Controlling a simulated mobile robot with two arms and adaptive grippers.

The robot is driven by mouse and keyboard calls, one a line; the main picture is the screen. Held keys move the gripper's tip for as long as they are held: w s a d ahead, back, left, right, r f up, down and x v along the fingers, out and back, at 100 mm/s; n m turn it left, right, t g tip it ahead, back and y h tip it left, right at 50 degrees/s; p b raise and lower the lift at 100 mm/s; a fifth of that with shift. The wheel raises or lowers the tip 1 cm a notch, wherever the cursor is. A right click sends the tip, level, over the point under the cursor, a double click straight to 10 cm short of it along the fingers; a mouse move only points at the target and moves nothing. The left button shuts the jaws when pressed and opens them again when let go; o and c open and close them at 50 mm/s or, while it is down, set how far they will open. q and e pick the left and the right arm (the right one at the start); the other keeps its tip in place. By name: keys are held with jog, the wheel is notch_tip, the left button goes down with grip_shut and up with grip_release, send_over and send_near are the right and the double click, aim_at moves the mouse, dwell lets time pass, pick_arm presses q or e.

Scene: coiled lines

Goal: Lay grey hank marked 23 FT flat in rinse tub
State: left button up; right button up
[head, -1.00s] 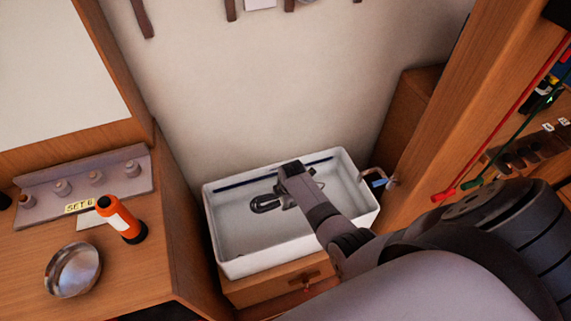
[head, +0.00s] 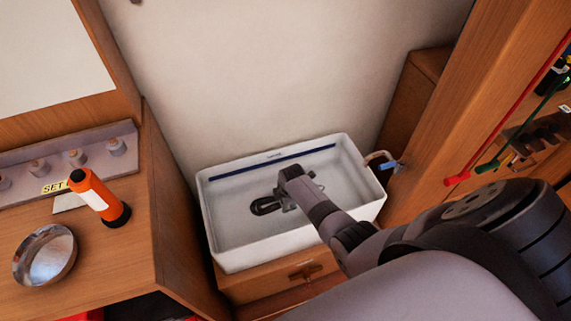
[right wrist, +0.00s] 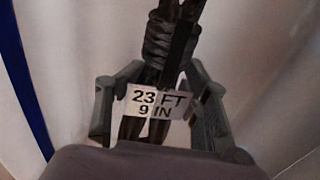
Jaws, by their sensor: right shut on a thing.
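The grey hank (head: 265,205) is a small dark coil inside the white rinse tub (head: 225,258), near its middle. In the right wrist view the hank (right wrist: 172,40) has a wrapped neck and a white tag (right wrist: 157,104) reading 23 FT 9 IN. My right gripper (head: 287,199) reaches down into the tub and is shut on the hank, with a finger on each side of it in the wrist view (right wrist: 163,75). Part of the hank is hidden by the gripper. I cannot tell whether it touches the tub floor. My left gripper is not in view.
A dark blue line (head: 285,160) runs along the tub's back wall. Red and green rods (head: 500,120) hang at right.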

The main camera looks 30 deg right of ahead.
jog(key=shift+f+b, duration=1.6)
jog(key=shift+f, duration=0.55)
jog(key=o, duration=1.5)
